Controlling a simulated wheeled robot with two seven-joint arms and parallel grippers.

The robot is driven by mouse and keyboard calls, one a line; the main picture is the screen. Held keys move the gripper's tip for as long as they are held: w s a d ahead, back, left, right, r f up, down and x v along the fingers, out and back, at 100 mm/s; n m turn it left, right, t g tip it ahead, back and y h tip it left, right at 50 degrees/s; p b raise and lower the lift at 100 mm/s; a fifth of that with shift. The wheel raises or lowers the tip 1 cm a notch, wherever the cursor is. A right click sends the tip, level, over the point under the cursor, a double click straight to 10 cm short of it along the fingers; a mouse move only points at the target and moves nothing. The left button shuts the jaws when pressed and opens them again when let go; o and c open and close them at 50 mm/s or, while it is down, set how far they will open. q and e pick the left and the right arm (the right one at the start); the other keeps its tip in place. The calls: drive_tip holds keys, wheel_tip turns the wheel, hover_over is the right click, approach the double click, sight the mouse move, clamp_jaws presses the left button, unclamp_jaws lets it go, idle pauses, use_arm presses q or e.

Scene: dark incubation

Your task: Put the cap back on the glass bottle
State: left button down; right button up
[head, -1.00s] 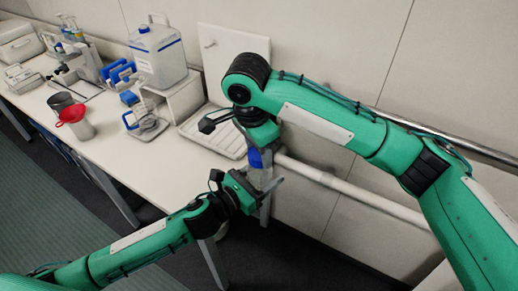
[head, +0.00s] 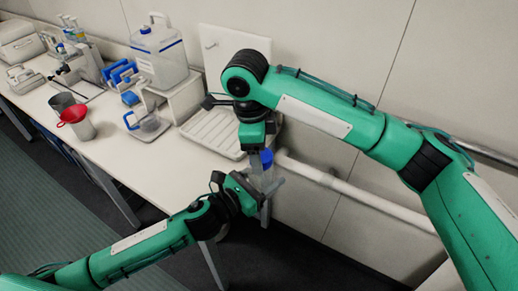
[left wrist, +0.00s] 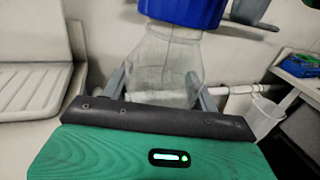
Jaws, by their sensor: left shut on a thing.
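My left gripper (head: 262,187) is shut on the clear glass bottle (head: 257,180), which stands upright off the bench's end. In the left wrist view the bottle (left wrist: 163,66) sits between the two grey fingers. The blue cap (head: 266,158) is at the bottle's mouth; in the left wrist view the cap (left wrist: 183,10) covers the neck and is cut off by the top edge. I cannot tell whether it is fully seated. My right gripper (head: 254,143) hangs just above and beside the cap. Its fingertips are not clear enough to show whether it is open.
A white ribbed tray (head: 207,131) lies at the bench's near end. A jug (head: 158,55) stands on a white riser behind it. A pale rail (head: 330,175) runs along the wall behind my grippers.

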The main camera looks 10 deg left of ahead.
drive_tip(key=shift+r, duration=0.1)
drive_tip(key=shift+r, duration=2.15)
drive_tip(key=shift+c, duration=0.4)
